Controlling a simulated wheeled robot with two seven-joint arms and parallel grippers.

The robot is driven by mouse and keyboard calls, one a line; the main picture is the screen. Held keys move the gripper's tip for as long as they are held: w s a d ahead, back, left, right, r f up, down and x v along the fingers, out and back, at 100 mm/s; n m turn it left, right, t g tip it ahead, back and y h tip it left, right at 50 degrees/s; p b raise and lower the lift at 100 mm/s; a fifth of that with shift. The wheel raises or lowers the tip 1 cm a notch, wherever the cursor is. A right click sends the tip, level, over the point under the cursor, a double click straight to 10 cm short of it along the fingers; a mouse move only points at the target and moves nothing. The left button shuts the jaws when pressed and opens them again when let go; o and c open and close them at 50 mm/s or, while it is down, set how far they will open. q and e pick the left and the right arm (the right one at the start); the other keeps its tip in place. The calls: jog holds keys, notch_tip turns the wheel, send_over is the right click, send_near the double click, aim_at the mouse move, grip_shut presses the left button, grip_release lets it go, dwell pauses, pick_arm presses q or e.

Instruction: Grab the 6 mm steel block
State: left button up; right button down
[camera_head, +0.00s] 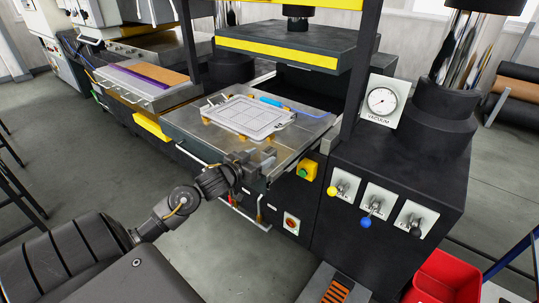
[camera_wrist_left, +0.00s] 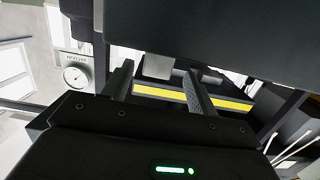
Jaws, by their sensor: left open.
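My left gripper (camera_head: 262,158) is at the front edge of the steel worktable (camera_head: 188,128). In the left wrist view its two fingers (camera_wrist_left: 158,84) are spread apart, with nothing seen held between them. A small grey block-like shape (camera_wrist_left: 157,67) shows beyond the fingers there; I cannot tell if it is the 6 mm steel block. In the head view I cannot make out a block marked 6 mm. A light grey framed plate (camera_head: 245,117) lies on the worktable, with small orange-brown pieces at its edges. My right gripper is not in view.
A blue-handled tool (camera_head: 271,101) with a cable lies behind the plate. The black press head with a yellow front band (camera_head: 276,53) hangs above the back of the worktable. A black cabinet with a vacuum gauge (camera_head: 381,101) and levers stands right. A red bin (camera_head: 446,277) is lower right.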

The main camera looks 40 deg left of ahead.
aim_at(264, 155)
pick_arm(q)
jog(key=w, duration=0.3)
jog(key=w+p, duration=0.1)
jog(key=shift+w+d+f, duration=0.15)
jog(key=shift+w+f, duration=0.15)
jog(key=shift+w, duration=0.05)
jog(key=shift+s, duration=0.1)
jog(key=shift+r, duration=0.1)
grip_shut()
